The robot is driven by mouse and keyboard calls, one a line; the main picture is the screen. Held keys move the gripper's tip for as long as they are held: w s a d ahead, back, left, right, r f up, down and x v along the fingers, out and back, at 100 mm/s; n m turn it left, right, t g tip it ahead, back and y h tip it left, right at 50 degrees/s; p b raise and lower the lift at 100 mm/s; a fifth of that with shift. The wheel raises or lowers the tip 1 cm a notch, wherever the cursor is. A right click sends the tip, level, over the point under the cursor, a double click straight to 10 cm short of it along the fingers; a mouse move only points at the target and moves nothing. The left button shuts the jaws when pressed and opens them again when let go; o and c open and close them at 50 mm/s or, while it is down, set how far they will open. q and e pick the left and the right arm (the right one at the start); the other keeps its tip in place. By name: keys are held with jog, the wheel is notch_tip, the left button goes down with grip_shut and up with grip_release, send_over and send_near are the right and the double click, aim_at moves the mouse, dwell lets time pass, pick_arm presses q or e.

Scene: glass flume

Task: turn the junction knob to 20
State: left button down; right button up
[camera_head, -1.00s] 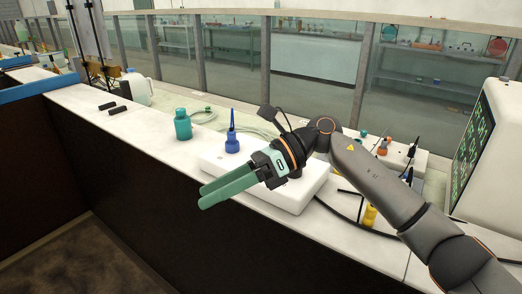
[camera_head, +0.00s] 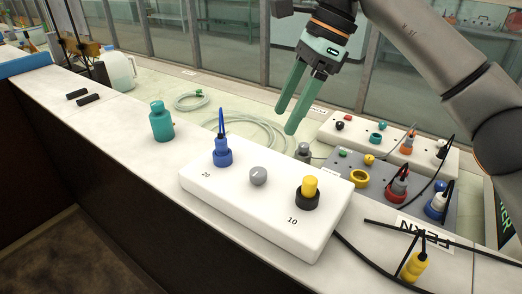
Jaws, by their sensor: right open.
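The white junction box (camera_head: 235,205) lies on the bench. Its grey round knob (camera_head: 258,176) sits in the middle of the top, with a faint light mark whose direction is too small to tell surely. A blue plug with a cable (camera_head: 222,152) stands in the socket near the "20" label (camera_head: 206,175). A yellow plug (camera_head: 310,188) stands in the black socket near the "10" label (camera_head: 292,220). My right gripper (camera_head: 289,121) is open and empty, its green fingers pointing down above the bench behind the box, apart from the knob. My left gripper is out of view.
A teal bottle (camera_head: 161,122) stands left of the box. A grey panel (camera_head: 378,185) and a white panel (camera_head: 385,141) with connectors lie to the right. A yellow plug (camera_head: 414,266) with black cables lies at front right. Coiled clear tubing (camera_head: 245,128) lies behind.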

aim_at(258, 171)
jog(key=x, duration=0.6)
jog(key=b+x, duration=0.1)
jog(key=x, duration=0.5)
jog(key=shift+s+a+f, duration=0.1)
jog(key=shift+s, duration=0.15)
grip_shut()
